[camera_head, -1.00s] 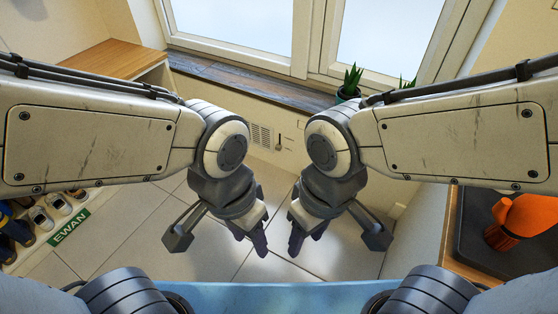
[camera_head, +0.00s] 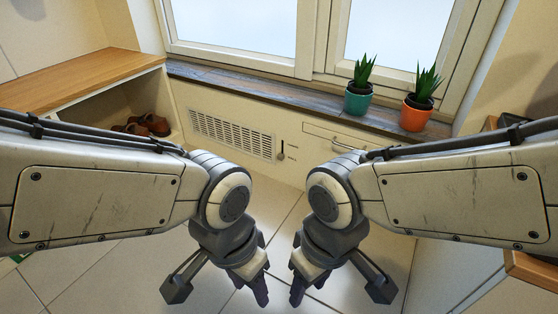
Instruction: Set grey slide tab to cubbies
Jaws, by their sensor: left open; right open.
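A small grey slide tab (camera_head: 281,155) sits on a short upright slot in the cream wall panel, just right of the vent grille (camera_head: 231,134). Tiny labels beside the slot are too small to read. The cubbies are probably the wooden-topped unit (camera_head: 75,77) at the left, with brown shoes (camera_head: 147,124) in one opening; my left arm covers its lower part. My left gripper (camera_head: 252,287) and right gripper (camera_head: 302,287) are open and empty, pointing down over the tiled floor, below and apart from the tab.
A drawer or flap with a metal handle (camera_head: 347,146) is right of the tab. A dark windowsill (camera_head: 265,88) runs above, with a teal plant pot (camera_head: 357,103) and an orange one (camera_head: 416,115). A wooden edge (camera_head: 530,268) stands at the right. The floor between is clear.

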